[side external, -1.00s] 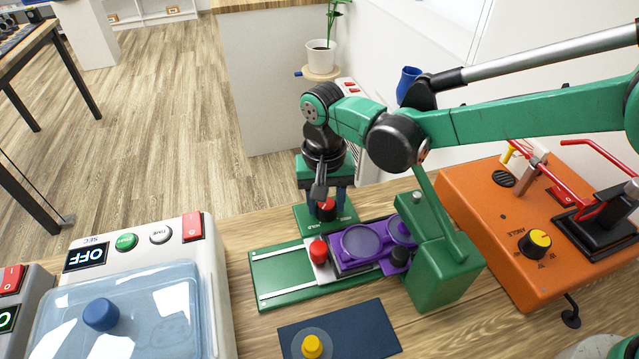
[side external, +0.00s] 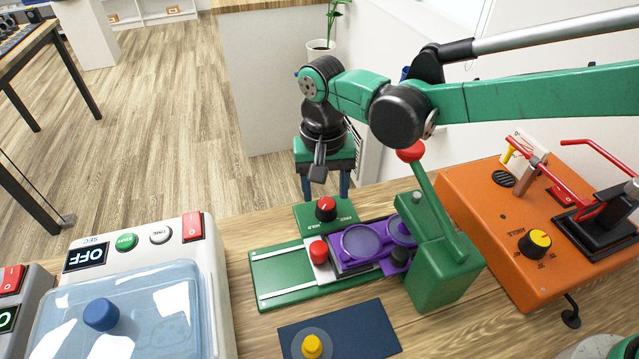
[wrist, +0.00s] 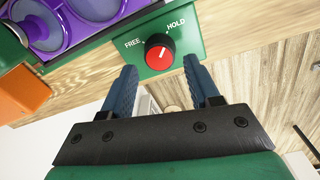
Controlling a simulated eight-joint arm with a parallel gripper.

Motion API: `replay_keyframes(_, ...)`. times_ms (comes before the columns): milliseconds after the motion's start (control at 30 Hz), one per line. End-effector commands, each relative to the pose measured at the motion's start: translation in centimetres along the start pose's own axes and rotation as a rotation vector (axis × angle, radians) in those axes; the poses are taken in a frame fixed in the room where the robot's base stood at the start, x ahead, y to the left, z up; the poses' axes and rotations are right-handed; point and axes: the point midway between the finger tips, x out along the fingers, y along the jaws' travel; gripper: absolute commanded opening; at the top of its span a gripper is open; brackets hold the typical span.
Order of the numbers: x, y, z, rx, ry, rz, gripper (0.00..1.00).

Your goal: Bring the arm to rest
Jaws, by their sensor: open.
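My gripper (side external: 326,190) is raised above and behind the red knob (side external: 326,209), apart from it. Its two blue fingers are spread with nothing between them. In the wrist view, my gripper (wrist: 160,66) is also open, and the red knob (wrist: 159,53) shows beyond the fingertips. The knob sits on a green plate (wrist: 186,46) marked FREE and HOLD. Its white pointer line leans toward the HOLD side.
A green slide base (side external: 285,290) carries a purple double-ring part (side external: 361,243). A green lever with a red ball (side external: 410,151) stands at its right. An orange machine (side external: 480,225) is further right, a lidded box (side external: 150,300) at left. A blue mat (side external: 370,330) lies in front.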

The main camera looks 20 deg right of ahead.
Motion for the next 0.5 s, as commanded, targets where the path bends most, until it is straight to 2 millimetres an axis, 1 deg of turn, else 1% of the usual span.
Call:
replay_keyframes(33, -0.8, 0.0, 0.0, 0.000, 0.000, 0.000, 0.55)
replay_keyframes(100, -1.7, 0.0, 0.0, 0.000, 0.000, 0.000, 0.55)
replay_keyframes(200, -2.5, 0.0, 0.0, 0.000, 0.000, 0.000, 0.55)
replay_keyframes(500, -2.7, 0.0, 0.0, 0.000, 0.000, 0.000, 0.55)
